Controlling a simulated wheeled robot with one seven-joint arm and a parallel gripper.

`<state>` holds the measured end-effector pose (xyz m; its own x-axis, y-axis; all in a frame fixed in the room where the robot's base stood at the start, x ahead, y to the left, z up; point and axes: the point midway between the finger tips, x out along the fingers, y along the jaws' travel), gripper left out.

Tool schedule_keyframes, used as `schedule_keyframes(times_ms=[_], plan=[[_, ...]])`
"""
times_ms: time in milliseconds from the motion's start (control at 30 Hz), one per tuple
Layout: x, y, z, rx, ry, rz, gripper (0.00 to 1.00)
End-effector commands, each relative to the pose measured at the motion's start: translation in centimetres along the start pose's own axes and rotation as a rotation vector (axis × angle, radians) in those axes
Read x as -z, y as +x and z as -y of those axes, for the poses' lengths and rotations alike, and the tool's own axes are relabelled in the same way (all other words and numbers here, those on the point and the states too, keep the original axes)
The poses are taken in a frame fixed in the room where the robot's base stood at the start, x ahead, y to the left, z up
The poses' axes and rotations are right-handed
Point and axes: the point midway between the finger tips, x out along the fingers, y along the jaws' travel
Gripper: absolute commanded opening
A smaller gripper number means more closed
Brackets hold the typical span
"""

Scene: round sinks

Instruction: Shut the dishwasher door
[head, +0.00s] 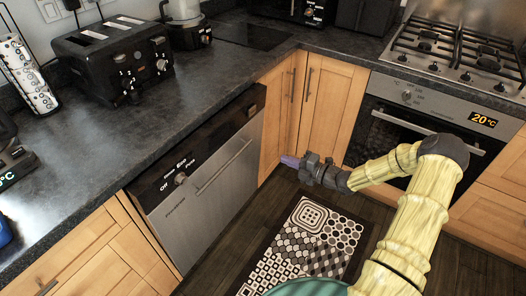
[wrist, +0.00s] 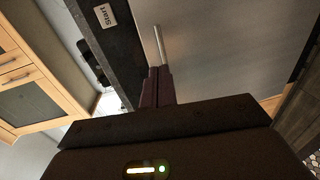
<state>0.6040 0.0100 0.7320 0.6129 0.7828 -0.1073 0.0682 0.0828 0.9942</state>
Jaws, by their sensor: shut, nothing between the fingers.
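The dishwasher door (head: 207,187) is a steel front with a bar handle and a black control strip (head: 180,165), under the left counter. It stands upright and looks about flush with the cabinets; a small gap cannot be ruled out. My gripper (head: 289,161) is to the right of the door, low in front of the corner cabinets, with its purple fingers shut and empty. In the wrist view the shut fingers (wrist: 158,86) point along the steel door (wrist: 235,45), near one end of its handle (wrist: 160,45). Whether they touch it is unclear.
Wooden corner cabinets (head: 325,105) and an oven (head: 400,135) stand behind and right of my arm. A patterned mat (head: 305,245) lies on the dark floor. A toaster (head: 115,60) sits on the counter above.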

Motion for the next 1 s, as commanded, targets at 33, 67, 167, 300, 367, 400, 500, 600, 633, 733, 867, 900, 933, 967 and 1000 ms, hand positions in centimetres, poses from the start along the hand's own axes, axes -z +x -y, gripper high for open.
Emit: schedule_keyframes(times_ms=[33, 67, 167, 300, 367, 400, 500, 600, 633, 733, 867, 900, 933, 967, 1000], plan=[[0.0, 0.3, 0.0, 0.000, -0.001, -0.002, 0.00], [0.0, 0.5, 0.0, 0.000, -0.002, -0.002, 0.00], [0.1, 1.6, 0.1, 0.000, -0.003, -0.003, 0.00], [0.1, 3.9, 0.1, 0.000, -0.004, -0.004, 0.00], [0.2, 5.0, 0.1, 0.000, -0.003, -0.005, 0.00], [0.1, 5.7, 0.1, 0.000, -0.003, -0.004, 0.00], [0.1, 7.4, 0.1, 0.001, -0.004, -0.004, 0.00], [0.1, 9.2, 0.1, 0.000, -0.004, -0.005, 0.00], [0.2, 9.7, 0.1, 0.000, -0.004, -0.005, 0.00], [0.2, 11.4, 0.1, 0.000, -0.004, -0.004, 0.00], [0.1, 13.1, 0.1, 0.002, -0.004, -0.003, 0.00], [0.1, 13.4, 0.1, 0.002, -0.004, -0.003, 0.00], [0.1, 13.6, 0.1, 0.002, -0.004, -0.003, 0.00], [0.1, 13.7, 0.1, 0.002, -0.004, -0.003, 0.00], [0.1, 13.8, 0.1, 0.002, -0.003, -0.002, 0.00]])
